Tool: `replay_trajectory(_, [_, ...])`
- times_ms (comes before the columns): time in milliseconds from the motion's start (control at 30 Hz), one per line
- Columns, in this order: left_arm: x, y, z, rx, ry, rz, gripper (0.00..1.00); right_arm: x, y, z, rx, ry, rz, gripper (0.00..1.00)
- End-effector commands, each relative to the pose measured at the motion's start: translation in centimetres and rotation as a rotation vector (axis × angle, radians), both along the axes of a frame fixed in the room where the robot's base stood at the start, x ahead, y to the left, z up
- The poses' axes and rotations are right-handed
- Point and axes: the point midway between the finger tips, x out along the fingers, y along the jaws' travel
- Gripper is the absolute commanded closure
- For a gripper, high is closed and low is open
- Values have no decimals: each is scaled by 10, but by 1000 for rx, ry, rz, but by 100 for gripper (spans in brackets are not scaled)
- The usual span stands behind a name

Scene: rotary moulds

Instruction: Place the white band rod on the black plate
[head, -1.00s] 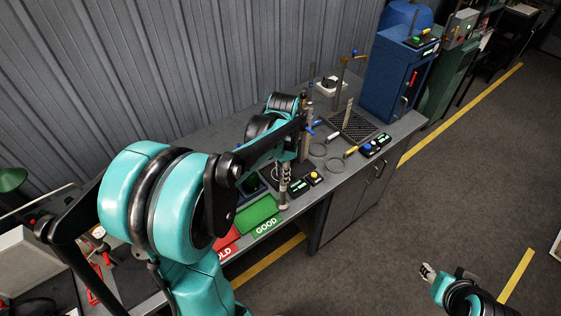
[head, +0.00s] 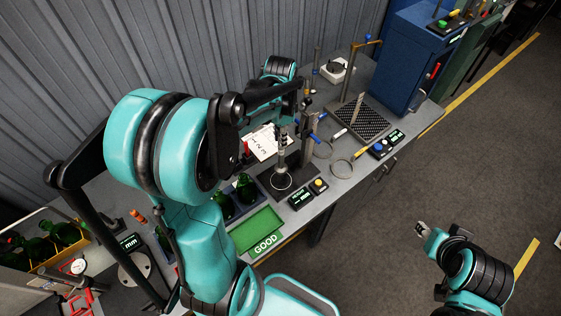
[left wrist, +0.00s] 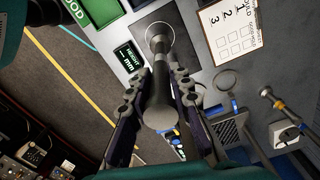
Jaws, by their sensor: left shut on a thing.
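My left gripper (head: 282,142) is shut on an upright grey metal rod (head: 281,160). In the left wrist view, the fingers (left wrist: 160,80) close on the rod from both sides, and its broad rounded near end (left wrist: 158,117) faces the camera. The black plate (head: 304,181), the base of a post stand, lies below and bears a white circle (head: 281,181). The rod's lower end is over this circle; I cannot tell whether it touches. The plate also shows in the left wrist view (left wrist: 171,61). My right gripper (head: 422,231) hangs over the floor, its jaw gap unclear.
The stand's post (head: 306,135) rises close to my left gripper. A height display (head: 301,199) and the green GOOD tray (head: 256,230) lie at the front. Ring gauges (head: 342,168), a mesh tray (head: 372,122) and a blue cabinet (head: 402,62) stand to the right.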

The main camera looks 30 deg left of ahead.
Motion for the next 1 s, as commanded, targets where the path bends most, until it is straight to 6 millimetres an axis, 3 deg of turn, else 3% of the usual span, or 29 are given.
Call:
replay_trajectory(100, [0, 0, -23, 0, 0, 0, 100, 0, 0, -3, 0, 0, 0, 60])
replay_trajectory(500, [0, 0, -73, 0, 0, 0, 100, 0, 0, -8, 0, 0, 0, 60])
replay_trajectory(967, [0, 0, -83, 0, 0, 0, 100, 0, 0, -13, 0, 0, 0, 60])
replay_trajectory(1000, [0, 0, -81, 0, 0, 0, 70, 0, 0, -12, 0, 0, 0, 60])
